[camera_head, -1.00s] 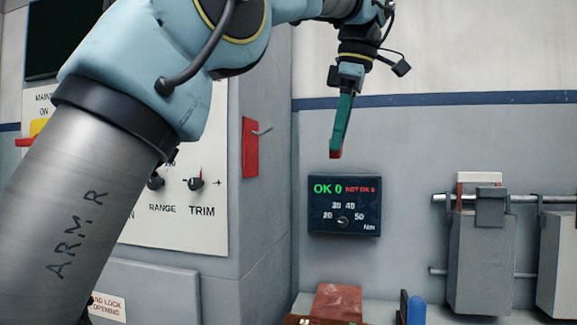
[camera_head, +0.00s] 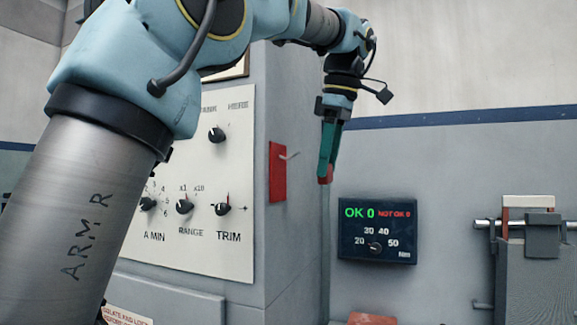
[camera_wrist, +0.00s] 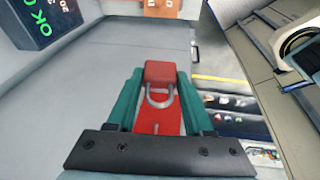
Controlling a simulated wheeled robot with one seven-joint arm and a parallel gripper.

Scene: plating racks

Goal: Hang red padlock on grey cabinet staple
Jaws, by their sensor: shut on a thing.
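The red padlock (camera_wrist: 160,73) is held between the green fingers of my gripper (camera_wrist: 160,86), with its grey shackle in plain view on the side toward the wrist camera. In the head view, my gripper (camera_head: 328,150) points down, and only a small red part of the padlock (camera_head: 326,179) shows at the fingertips. The grey cabinet (camera_head: 262,100) carries a red plate (camera_head: 277,175) with a thin metal staple (camera_head: 290,156) sticking out to the right. The padlock is apart from the staple, right of it in the picture. A red surface shows behind the shackle in the wrist view; I cannot tell what it is.
A dark display box (camera_head: 377,232) is on the wall to the right, below my gripper. The cabinet's dial panel (camera_head: 190,190) is at the left. The gap between gripper and red plate looks clear.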

